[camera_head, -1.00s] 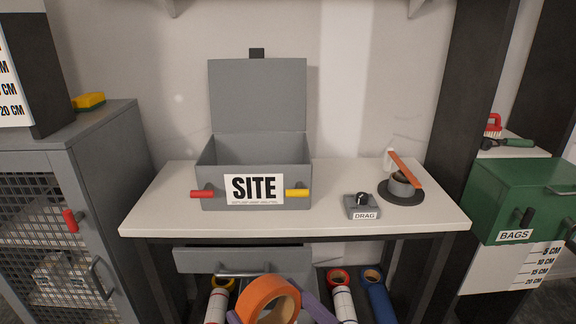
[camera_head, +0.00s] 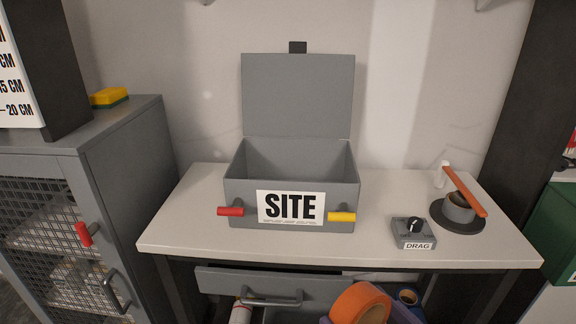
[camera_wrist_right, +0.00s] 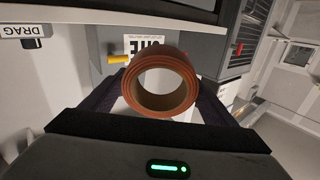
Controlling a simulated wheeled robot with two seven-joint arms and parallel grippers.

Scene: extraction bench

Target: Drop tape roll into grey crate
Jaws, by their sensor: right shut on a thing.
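The orange tape roll (camera_head: 361,303) is at the bottom edge of the head view, in front of the bench and partly cut off. My right gripper (camera_head: 364,312) is shut on it, with a dark purple finger on each side. The roll also shows in the wrist view (camera_wrist_right: 161,84), its open ring facing the camera. The grey crate (camera_head: 237,190) stands on the bench with its lid raised and its open top showing. It bears a SITE label. The roll is apart from the crate, lower and nearer to me. My left gripper is not in view.
The white bench (camera_head: 190,228) has a DRAG switch box (camera_head: 412,232) and a round dark stand with an orange bar (camera_head: 460,212) at right. The crate has red (camera_head: 230,211) and yellow (camera_head: 342,217) side grips. A grey drawer (camera_head: 225,281) sits below.

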